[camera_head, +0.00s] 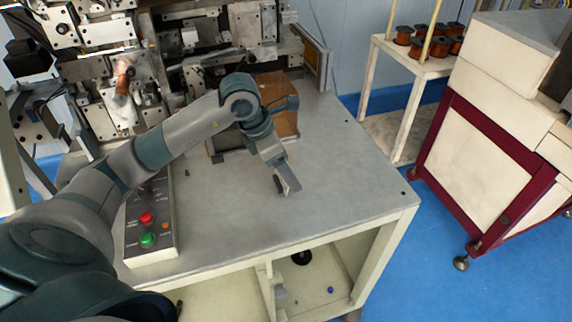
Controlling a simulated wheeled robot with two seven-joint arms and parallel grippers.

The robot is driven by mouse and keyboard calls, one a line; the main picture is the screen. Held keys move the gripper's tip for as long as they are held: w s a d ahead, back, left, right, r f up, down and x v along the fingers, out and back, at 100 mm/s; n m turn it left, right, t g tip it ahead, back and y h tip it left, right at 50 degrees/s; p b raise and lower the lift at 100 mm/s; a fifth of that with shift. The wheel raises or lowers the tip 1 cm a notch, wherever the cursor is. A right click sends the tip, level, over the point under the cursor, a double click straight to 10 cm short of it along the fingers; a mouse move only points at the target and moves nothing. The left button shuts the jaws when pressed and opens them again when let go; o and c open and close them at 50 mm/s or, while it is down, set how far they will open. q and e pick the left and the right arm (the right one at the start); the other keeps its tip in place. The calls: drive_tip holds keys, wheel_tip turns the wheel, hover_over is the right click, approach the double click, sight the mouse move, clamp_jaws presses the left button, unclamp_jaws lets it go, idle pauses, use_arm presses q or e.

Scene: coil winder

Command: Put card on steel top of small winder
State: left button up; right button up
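The steel top (340,180) of the small winder is a flat grey plate on a cream frame. My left arm reaches across it from the left, and my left gripper (286,185) points down over the middle of the top. A light finger and a dark tip show there, but the gap between the fingers is not clear. I cannot make out a card on the top or in the gripper. A brown, cardboard-like box (284,122) stands behind the gripper, partly hidden by my arm. My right gripper is not in view.
A control box with a red button (147,218) and a green button (148,240) sits at the top's left front. Winder machinery (215,55) fills the back. A shelf with copper coils (404,35) and a maroon-framed cabinet (470,140) stand right. The top's right side is clear.

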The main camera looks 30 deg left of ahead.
use_arm(q)
drive_tip(key=shift+f, duration=0.2)
drive_tip(key=shift+f, duration=0.1)
drive_tip(key=shift+f+b, duration=0.1)
drive_tip(key=shift+b, duration=0.2)
drive_tip(key=o, duration=1.1)
drive_tip(key=shift+c, duration=0.2)
drive_tip(key=shift+r, duration=0.2)
